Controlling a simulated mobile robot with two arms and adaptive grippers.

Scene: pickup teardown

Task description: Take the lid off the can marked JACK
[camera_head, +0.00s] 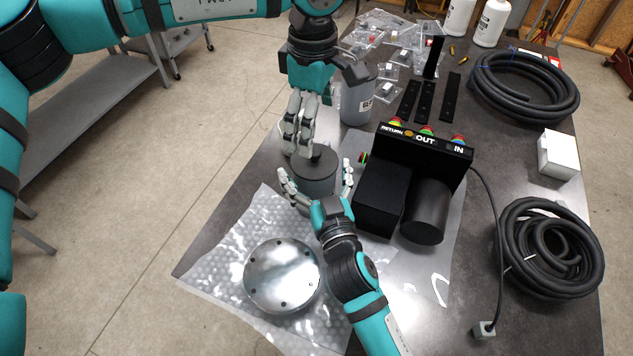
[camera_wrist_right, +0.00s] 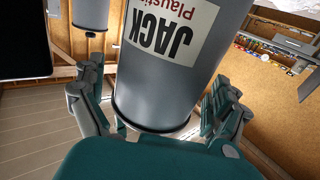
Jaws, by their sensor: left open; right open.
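The can marked JACK is a grey cylinder (camera_head: 318,187) standing upright on the table, with a dark lid (camera_head: 321,168) on top. In the right wrist view its white label (camera_wrist_right: 170,30) reads JACK upside down. My right gripper (camera_head: 317,180) is open, with its fingers on either side of the can; they also flank it in the wrist view (camera_wrist_right: 155,108). Whether they touch it I cannot tell. My left gripper (camera_head: 300,148) is open and points down over the lid's far left part. Its fingertips hide part of the lid, and contact is unclear.
A second grey can (camera_head: 356,103) stands just behind. A black device (camera_head: 425,148) marked RETURN, OUT and IN is to the right. A round metal plate (camera_head: 282,274) lies on bubble wrap (camera_head: 215,262) in front. Coiled hoses (camera_head: 525,88) lie at the right.

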